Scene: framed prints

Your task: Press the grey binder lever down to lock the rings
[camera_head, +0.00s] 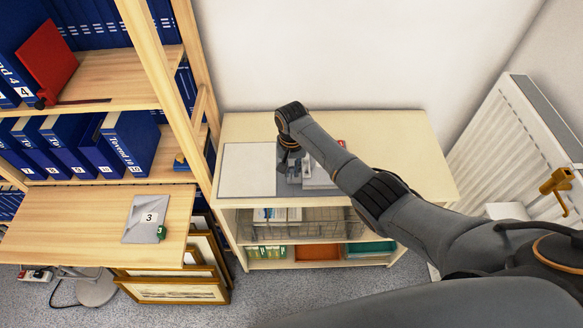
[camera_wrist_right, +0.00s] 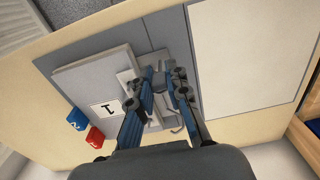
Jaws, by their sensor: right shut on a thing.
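The open grey binder (camera_head: 268,192) lies flat on top of the low pale cabinet. In the right wrist view its grey cover (camera_wrist_right: 120,28) shows with a paper stack (camera_wrist_right: 95,88) labelled 1 beside the metal ring mechanism (camera_wrist_right: 181,124). My right gripper (camera_wrist_right: 168,78) points down over the mechanism, with its blue fingers close together. It is shut on the grey lever, which is mostly hidden between the fingers. In the head view my right gripper (camera_head: 290,160) is partly hidden by its wrist. My left gripper is not in view.
A red block (camera_wrist_right: 95,137) and a blue block (camera_wrist_right: 75,120) stand beside the binder. The cabinet top (camera_head: 400,145) is clear at right. A wooden shelf with blue binders (camera_head: 130,145) stands left, a radiator (camera_head: 520,150) right. A desk (camera_head: 80,225) holds a grey folder (camera_head: 147,219).

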